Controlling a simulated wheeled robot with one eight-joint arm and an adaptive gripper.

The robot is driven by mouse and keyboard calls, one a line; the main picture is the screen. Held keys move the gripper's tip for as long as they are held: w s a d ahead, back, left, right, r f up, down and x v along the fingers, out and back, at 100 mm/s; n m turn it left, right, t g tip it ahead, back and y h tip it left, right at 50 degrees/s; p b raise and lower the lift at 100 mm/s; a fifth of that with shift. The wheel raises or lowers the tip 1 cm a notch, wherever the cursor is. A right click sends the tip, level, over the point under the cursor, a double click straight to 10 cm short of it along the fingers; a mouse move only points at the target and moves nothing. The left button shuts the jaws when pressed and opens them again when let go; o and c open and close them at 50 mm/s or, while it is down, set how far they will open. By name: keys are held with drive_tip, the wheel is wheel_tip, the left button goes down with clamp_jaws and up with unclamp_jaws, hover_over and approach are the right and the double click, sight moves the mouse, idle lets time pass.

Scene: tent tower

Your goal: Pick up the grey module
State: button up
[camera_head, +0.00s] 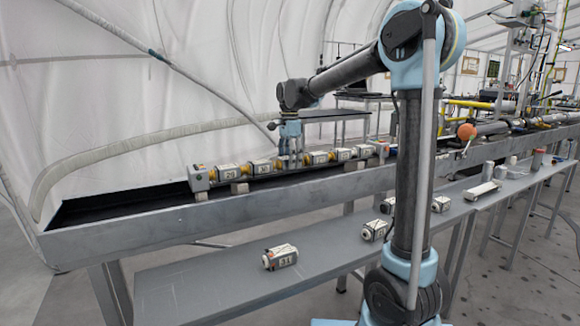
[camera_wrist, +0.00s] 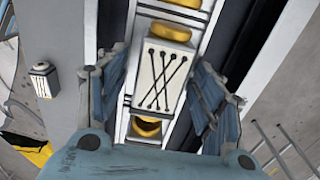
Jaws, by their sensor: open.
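A row of pale grey-white modules joined by yellow rings lies in the long metal trough in the head view, with a grey end box (camera_head: 199,178) at its left end. My gripper (camera_head: 290,157) points down over the middle of this row. In the wrist view, one pale grey module (camera_wrist: 163,75) with crossed black cords lies between the two spread fingers of my gripper (camera_wrist: 160,60). Gaps show on both sides of it. Yellow rings (camera_wrist: 176,32) show at its ends. In the head view my fingers mostly hide this module. I cannot tell which module the task names.
The grey lower bench (camera_head: 200,290) stands before the trough (camera_head: 150,232). On it lie a module marked 31 (camera_head: 280,257), another module (camera_head: 374,230) and several more pieces. An orange ball (camera_head: 466,131) and pipes are at the right. The bench's left end is clear.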

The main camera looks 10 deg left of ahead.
clamp_jaws()
